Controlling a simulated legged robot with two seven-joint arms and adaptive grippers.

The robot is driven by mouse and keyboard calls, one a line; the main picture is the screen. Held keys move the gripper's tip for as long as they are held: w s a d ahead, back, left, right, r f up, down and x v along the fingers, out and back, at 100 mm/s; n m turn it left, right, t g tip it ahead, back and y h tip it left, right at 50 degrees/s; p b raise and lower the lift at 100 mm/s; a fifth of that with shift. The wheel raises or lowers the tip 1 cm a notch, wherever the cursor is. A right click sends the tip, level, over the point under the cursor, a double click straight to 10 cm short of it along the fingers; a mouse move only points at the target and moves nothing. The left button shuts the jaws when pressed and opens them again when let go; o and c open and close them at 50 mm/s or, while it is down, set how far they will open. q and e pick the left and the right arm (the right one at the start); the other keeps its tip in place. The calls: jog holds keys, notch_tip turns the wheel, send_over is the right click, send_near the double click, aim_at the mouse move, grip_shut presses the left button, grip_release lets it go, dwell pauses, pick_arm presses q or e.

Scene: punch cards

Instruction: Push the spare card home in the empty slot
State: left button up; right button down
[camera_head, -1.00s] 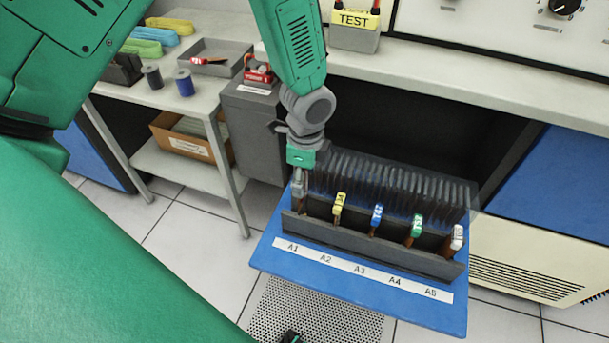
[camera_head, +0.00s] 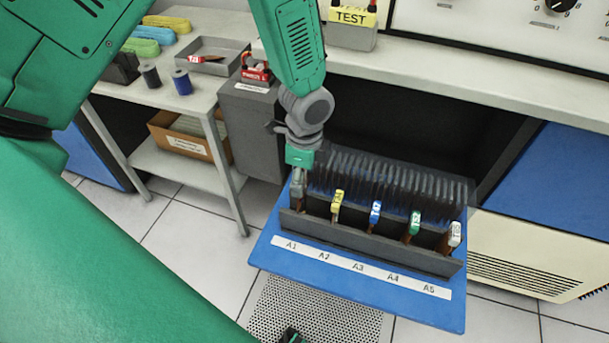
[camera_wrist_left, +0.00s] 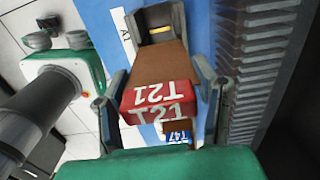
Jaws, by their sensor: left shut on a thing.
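My left gripper (camera_head: 298,188) is at the left end of the card rack (camera_head: 365,243), above the A1 label. In the left wrist view its fingers (camera_wrist_left: 160,100) are shut on a brown card with a red T21 tab (camera_wrist_left: 150,98). The card points into the dark guide at the A1 end; how deep it sits is hidden. Cards with yellow (camera_head: 337,200), blue (camera_head: 375,212), green (camera_head: 414,222) and white (camera_head: 455,234) tabs stand at A2 to A5. A blue T47 tab (camera_wrist_left: 179,136) shows below the red tab in the wrist view. My right gripper is not clearly seen.
The rack stands on a blue shelf (camera_head: 350,290) with a label strip. Clear, ribbed dividers (camera_head: 400,180) rise behind the tabs. A grey cabinet (camera_head: 250,125) and a side table (camera_head: 215,100) stand at left. A pale counter (camera_head: 450,85) runs above the rack.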

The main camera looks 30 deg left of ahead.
aim_at(303, 197)
pick_arm(q)
jog(key=shift+a+f, duration=0.2)
jog(key=shift+f, duration=0.35)
jog(key=shift+d+f+b, duration=0.1)
jog(key=shift+f+b, duration=0.6)
jog(key=shift+f, duration=0.85)
dwell(0.6)
jog(key=shift+f+b, duration=0.85)
jog(key=shift+f, duration=0.95)
dwell(0.8)
jog(key=o, duration=1.4)
jog(key=shift+o, duration=0.2)
jog(key=shift+r, duration=0.15)
notch_tip(303, 197, up, 12)
jog(key=shift+w+d+f, duration=0.1)
jog(key=shift+d+f, duration=0.05)
jog(key=shift+f, duration=0.1)
